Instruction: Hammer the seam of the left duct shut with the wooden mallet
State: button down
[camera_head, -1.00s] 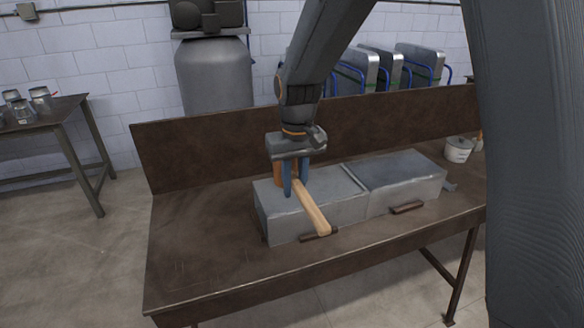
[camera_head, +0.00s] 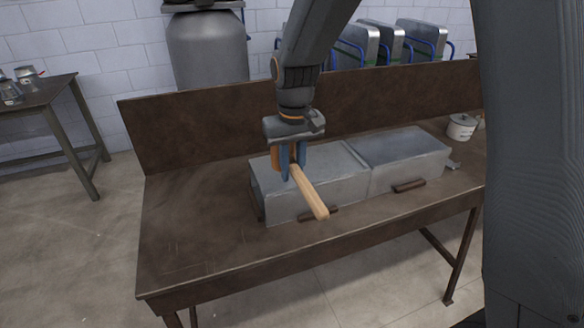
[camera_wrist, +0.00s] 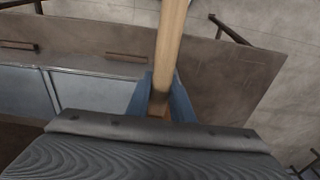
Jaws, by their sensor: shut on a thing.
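The left duct (camera_head: 328,190) is a grey sheet-metal box lying on the brown workbench, joined end to end with a second grey duct (camera_head: 405,160) on its right. My gripper (camera_head: 292,172) is shut on the wooden mallet (camera_head: 310,193), above the left end of the left duct. The mallet's pale handle points toward the bench front; its darker head is partly hidden behind the blue fingers. In the wrist view the handle (camera_wrist: 170,45) runs up between the blue fingers (camera_wrist: 160,100). I cannot tell whether the mallet touches the duct.
The brown workbench (camera_head: 190,235) has a raised back panel (camera_head: 200,130) and free room at its left. Dark bars (camera_head: 408,186) lie along the ducts' front. A white pot (camera_head: 461,127) stands at the back right. A side table (camera_head: 50,100) with metal cans is at far left.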

notch_tip(320, 180, down, 9)
jog(key=b, duration=0.4)
notch_tip(320, 180, up, 9)
jog(key=p, duration=0.7)
jog(key=shift+r, duration=0.2)
jog(key=shift+f, duration=0.1)
notch_tip(320, 180, down, 9)
jog(key=b, duration=0.4)
notch_tip(320, 180, up, 9)
jog(key=p, duration=0.6)
